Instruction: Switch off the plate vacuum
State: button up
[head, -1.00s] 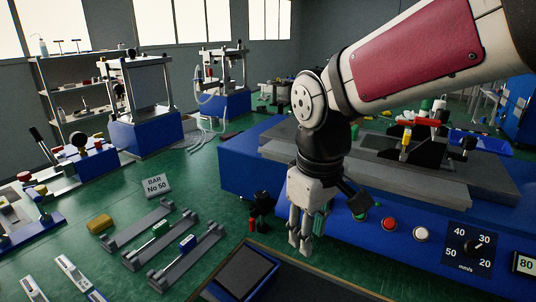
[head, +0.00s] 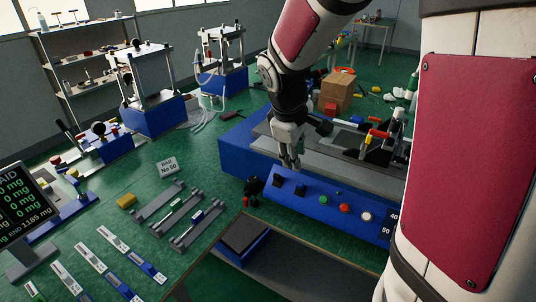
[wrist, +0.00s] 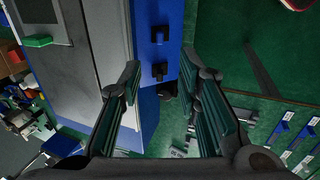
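The blue machine (head: 255,160) with a grey plate on top has a sloping front panel (head: 330,213). Two black switches or knobs sit at the panel's left end, one (head: 278,182) left of the other (head: 300,190). They also show in the wrist view, one (wrist: 158,36) above the other (wrist: 159,71). No label shows which works the plate vacuum, and their positions are unclear. My gripper (head: 290,166) is over the panel's left end, near the two switches. In the wrist view my gripper (wrist: 166,82) is open with nothing between its fingers.
Green (head: 323,199), red (head: 344,207) and white (head: 366,216) buttons sit right of the black switches. A small black and red object (head: 252,188) stands at the machine's left corner. A dark-topped blue box (head: 243,240) is below, in front. Grey bar holders (head: 178,220) lie left.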

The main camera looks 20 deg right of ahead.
aim_at(300, 184)
jog(key=b+x, duration=0.2)
jog(key=x, duration=1.1)
jog(key=shift+f+b, duration=0.3)
jog(key=shift+b, duration=0.1)
grip_shut()
